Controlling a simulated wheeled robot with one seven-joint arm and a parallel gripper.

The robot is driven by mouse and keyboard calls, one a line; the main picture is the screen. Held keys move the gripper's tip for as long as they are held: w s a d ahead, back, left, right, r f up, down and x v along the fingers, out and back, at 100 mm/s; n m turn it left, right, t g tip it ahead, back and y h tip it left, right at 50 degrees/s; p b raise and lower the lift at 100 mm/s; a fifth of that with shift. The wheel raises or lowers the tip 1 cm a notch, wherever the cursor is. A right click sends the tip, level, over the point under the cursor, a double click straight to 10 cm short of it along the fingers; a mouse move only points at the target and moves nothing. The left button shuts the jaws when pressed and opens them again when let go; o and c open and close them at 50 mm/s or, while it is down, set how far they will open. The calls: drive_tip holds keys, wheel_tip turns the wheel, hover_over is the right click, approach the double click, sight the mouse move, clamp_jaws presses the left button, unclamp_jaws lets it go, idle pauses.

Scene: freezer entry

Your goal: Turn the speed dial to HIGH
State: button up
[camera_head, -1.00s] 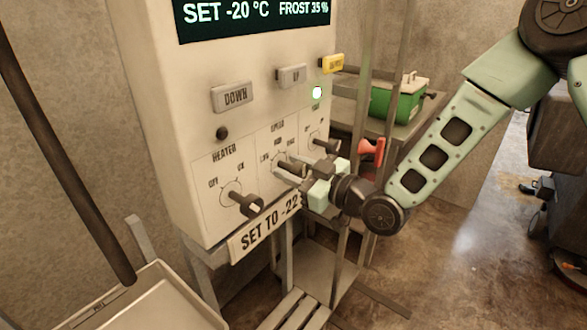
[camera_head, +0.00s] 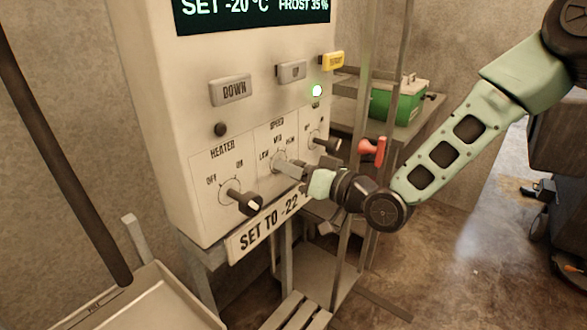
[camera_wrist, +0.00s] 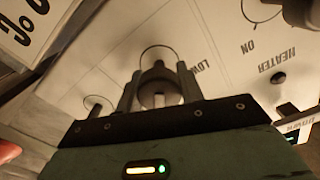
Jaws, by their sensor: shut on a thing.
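The speed dial (camera_head: 280,166) is the middle knob on the lower part of the white control panel (camera_head: 170,120), under the SPEED label with LOW, MID and HIGH marks. My gripper (camera_head: 296,171) is at the dial from the right, its fingers shut on it. In the wrist view the dial's dark knob (camera_wrist: 158,88) sits between the two fingers of my gripper (camera_wrist: 160,90). The fingers hide most of the dial in the head view, so I cannot tell which mark its pointer faces.
The heater knob (camera_head: 245,202) is left of the speed dial, and another knob (camera_head: 328,144) is close on its right. A red handle (camera_head: 373,150) and metal posts stand beside my arm. A green box (camera_head: 398,102) rests on a table behind.

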drive_tip(key=shift+m, duration=1.3)
drive_tip(key=o, duration=1)
drive_tip(key=p+v, duration=0.8)
drive_tip(key=v, duration=0.9)
drive_tip(key=shift+d+p, duration=0.2)
drive_tip(key=shift+p, duration=0.1)
drive_tip(key=shift+s, duration=0.15)
